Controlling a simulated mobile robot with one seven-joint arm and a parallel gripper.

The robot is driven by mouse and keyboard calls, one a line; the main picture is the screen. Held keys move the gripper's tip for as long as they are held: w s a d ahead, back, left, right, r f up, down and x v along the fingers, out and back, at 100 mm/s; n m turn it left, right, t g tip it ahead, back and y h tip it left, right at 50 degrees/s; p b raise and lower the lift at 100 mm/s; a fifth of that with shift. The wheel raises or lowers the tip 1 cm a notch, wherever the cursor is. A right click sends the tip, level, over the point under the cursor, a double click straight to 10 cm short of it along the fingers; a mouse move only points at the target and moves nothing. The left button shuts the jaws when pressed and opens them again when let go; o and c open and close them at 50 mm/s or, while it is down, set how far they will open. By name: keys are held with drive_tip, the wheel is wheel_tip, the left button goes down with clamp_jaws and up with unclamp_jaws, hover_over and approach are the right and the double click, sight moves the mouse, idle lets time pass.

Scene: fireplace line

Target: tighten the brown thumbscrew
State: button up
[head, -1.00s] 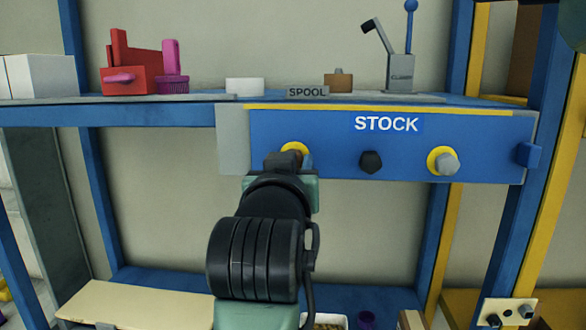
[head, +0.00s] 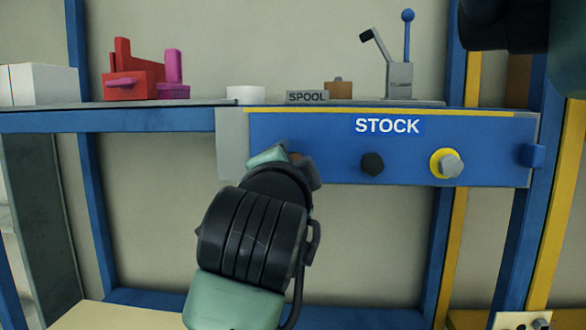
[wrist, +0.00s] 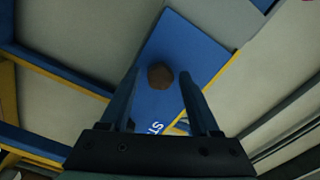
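The brown thumbscrew (wrist: 160,75) is a faceted knob on the blue STOCK panel. In the wrist view it lies between the two fingers of my gripper (wrist: 159,88), with a gap on each side. My gripper is open and not touching it in that view. In the head view my gripper (head: 290,162) is at the panel's left end, and my wrist hides most of the thumbscrew; only a bit of brown (head: 297,157) shows. How far the fingers reach around it is unclear.
On the panel (head: 460,130) are a black hex knob (head: 372,164) and a grey hex bolt (head: 451,166) on a yellow disc, both to the right.

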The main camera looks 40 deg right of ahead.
drive_tip(key=b+v, duration=0.1)
drive_tip(key=v, duration=0.5)
idle(0.4)
drive_tip(key=shift+s+a, duration=0.1)
